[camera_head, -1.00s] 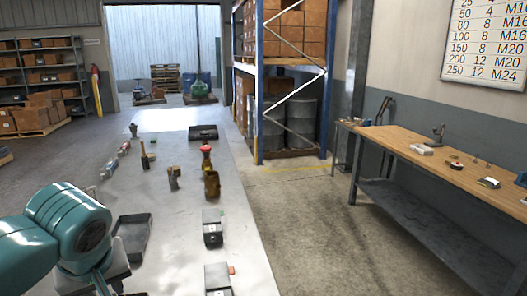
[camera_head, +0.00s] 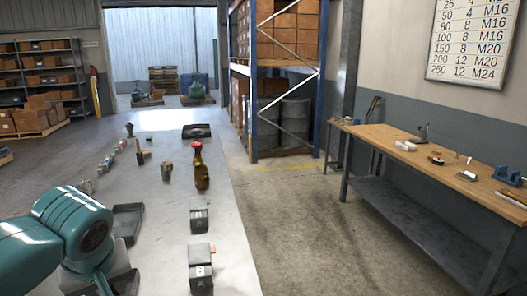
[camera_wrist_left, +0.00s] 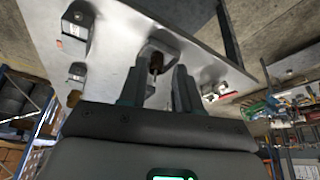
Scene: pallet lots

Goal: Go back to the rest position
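My left arm (camera_head: 75,225) enters the head view from the lower left. Its gripper is out of clear sight there, low by the grey table (camera_head: 165,230). In the left wrist view my left gripper (camera_wrist_left: 158,88) has its two dark fingers apart. A small brown and grey object (camera_wrist_left: 157,58) shows beyond the gap between them. I cannot tell what it is, and nothing appears clamped. My right arm and gripper show in neither view.
The table holds a dark tray (camera_head: 127,222), black boxes (camera_head: 200,216) and (camera_head: 201,268), a brown bottle-like item (camera_head: 201,176) and a row of small parts. A wooden workbench (camera_head: 400,150) stands right. The concrete floor between (camera_head: 290,220) is clear.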

